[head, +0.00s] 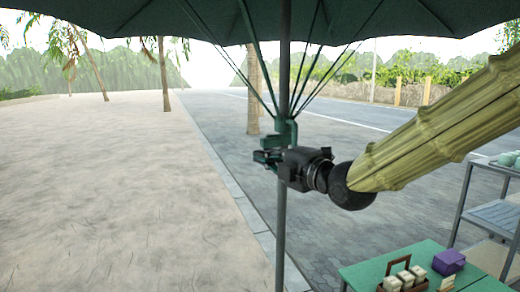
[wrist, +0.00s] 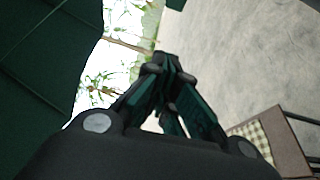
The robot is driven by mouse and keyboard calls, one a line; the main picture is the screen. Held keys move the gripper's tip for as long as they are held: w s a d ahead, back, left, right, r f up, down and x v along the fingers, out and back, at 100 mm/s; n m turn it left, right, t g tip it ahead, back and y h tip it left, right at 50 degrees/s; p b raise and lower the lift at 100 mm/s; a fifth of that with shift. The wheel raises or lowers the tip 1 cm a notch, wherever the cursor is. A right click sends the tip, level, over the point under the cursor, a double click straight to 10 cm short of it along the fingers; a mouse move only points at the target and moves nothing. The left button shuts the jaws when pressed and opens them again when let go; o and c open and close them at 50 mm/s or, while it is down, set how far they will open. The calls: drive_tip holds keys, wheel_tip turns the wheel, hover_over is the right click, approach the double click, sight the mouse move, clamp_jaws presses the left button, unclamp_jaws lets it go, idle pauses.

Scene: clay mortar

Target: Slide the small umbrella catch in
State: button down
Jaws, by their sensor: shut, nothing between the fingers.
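A dark green umbrella canopy (head: 200,22) spreads across the top of the head view, on a thin grey pole (head: 281,230). A green runner (head: 285,131) sits around the pole, with the ribs' stays fanning up from it. I cannot make out the small catch; it is too small or hidden by my gripper. My gripper (head: 262,157) is at the pole, just below the runner, with its fingers pointing left. Whether it touches the pole or runner is unclear. In the wrist view the fingers (wrist: 170,68) come together with nothing visible between them; the canopy (wrist: 45,60) is at left.
A green table (head: 400,262) stands at lower right, with a wooden carrier (head: 403,278) of pale blocks and a purple box (head: 449,261). A grey metal rack (head: 492,213) is at far right. Open sandy ground (head: 120,200) lies left of the pole.

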sight(270, 143)
drive_tip(key=w+a+p, duration=0.2)
drive_tip(key=w+p, duration=0.5)
drive_tip(key=w, duration=0.2)
drive_tip(key=shift+a, duration=0.15)
idle(0.5)
drive_tip(key=shift+w, duration=0.1)
